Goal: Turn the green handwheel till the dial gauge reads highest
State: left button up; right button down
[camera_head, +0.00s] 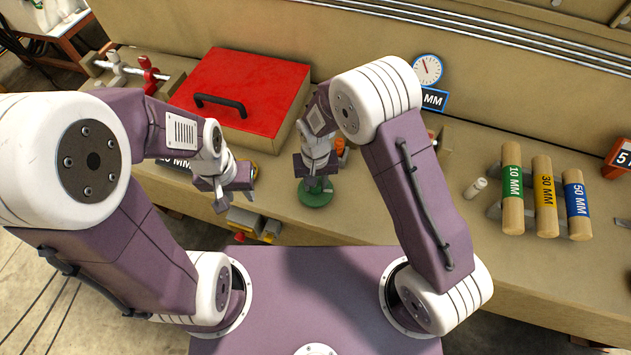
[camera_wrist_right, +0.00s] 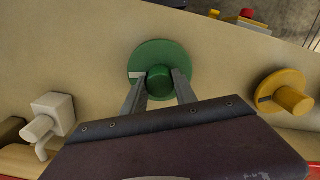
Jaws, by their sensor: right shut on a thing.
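The green handwheel (camera_head: 316,195) is a round disc on the bench, partly hidden under my right gripper in the head view. In the right wrist view the green handwheel (camera_wrist_right: 176,58) shows with a green hub in its middle and a pale mark at its left. My right gripper (camera_wrist_right: 160,82) is shut on the hub, one finger on each side. The dial gauge (camera_head: 428,69) has a white face with a red needle pointing up and to the left; its numbers are too small to read. My left gripper (camera_head: 236,196) hangs over the bench front, its fingers apart.
A red-lidded box (camera_head: 243,90) with a black handle stands behind. A yellow knob (camera_wrist_right: 289,94) and a white fitting (camera_wrist_right: 47,119) flank the handwheel. Wooden cylinders labelled 10 MM (camera_head: 512,188), 30 MM (camera_head: 544,196) and 50 MM (camera_head: 577,204) lie at right.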

jog(key=shift+n, duration=1.6)
jog(key=c, duration=1)
grip_release()
jog(key=shift+r, duration=0.15)
notch_tip(320, 180, up, 9)
jog(key=shift+f+b, duration=0.1)
jog(key=shift+b, duration=0.55)
